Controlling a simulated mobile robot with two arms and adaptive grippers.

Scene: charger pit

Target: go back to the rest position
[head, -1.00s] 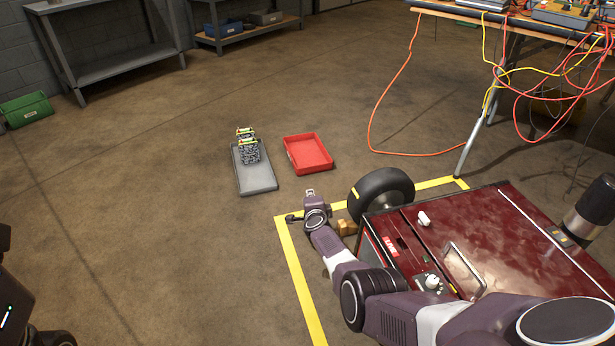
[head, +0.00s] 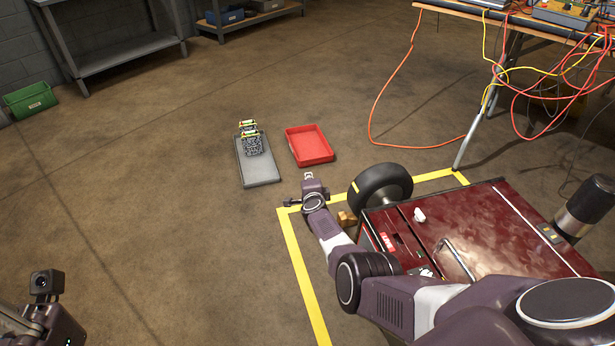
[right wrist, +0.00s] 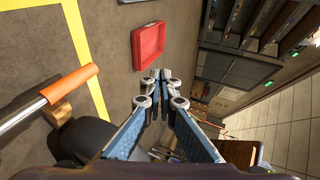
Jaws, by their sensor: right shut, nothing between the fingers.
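My right gripper (head: 309,176) is at the far end of my outstretched right arm in the head view, beside the black wheel of the red cart and short of the trays. In the right wrist view its fingers (right wrist: 160,76) meet at the tips with nothing between them. Part of my left arm (head: 52,318) with a small camera on top shows at the bottom left corner; its fingertips cannot be made out.
The red cart (head: 480,226) stands close under my right arm, inside yellow floor tape. A cable-strewn table (head: 450,8) stands back right.

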